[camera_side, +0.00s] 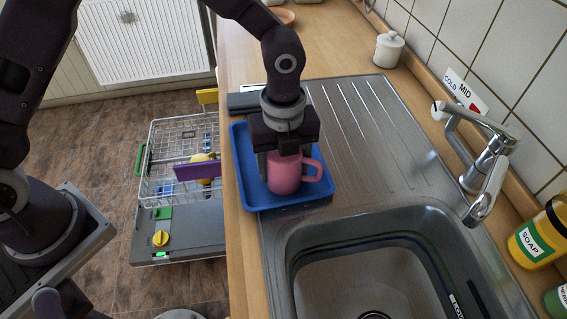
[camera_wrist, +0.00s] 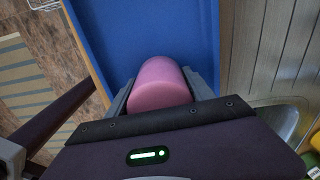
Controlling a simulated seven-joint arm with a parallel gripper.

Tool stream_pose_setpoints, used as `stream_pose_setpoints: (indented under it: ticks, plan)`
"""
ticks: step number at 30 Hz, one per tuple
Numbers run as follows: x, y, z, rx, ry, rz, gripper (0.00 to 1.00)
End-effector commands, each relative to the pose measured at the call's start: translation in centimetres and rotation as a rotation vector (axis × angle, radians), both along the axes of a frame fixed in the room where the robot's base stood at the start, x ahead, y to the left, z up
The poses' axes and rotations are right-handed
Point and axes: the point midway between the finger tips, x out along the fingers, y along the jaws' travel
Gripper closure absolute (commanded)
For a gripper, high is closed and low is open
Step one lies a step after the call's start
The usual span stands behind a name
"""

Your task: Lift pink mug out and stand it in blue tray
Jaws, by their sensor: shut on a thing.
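The pink mug (camera_side: 285,176) is upright at the blue tray (camera_side: 244,150), in its front part, with its handle pointing right in the side view. My gripper (camera_side: 286,152) is above the mug, pointing down, and shut on it. In the wrist view the mug (camera_wrist: 160,84) sits between the two fingers (camera_wrist: 160,92), with the blue tray floor (camera_wrist: 150,30) beyond it. The mug's base looks to be at or close to the tray floor; I cannot tell whether it touches. The tray lies on the counter beside the sink.
The sink basin (camera_side: 370,265) is in front, with a tap (camera_side: 485,165) at right. A ribbed drainboard (camera_side: 370,125) lies right of the tray. A dishwasher rack (camera_side: 180,150) with several items stands pulled out at left.

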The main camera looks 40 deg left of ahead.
Motion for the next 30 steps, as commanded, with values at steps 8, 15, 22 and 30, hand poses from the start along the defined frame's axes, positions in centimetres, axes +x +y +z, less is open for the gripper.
stream_pose_setpoints:
  ticks: [8,15,22,30]
  plan:
    - [0.0,0.0,-0.1,0.0,0.0,0.0,0.31]
    - [0.0,0.0,-0.2,0.0,0.0,0.0,0.14]
    - [0.0,0.0,0.4,0.0,0.0,0.001,0.14]
    - [0.0,0.0,2.5,0.0,-0.001,0.001,0.14]
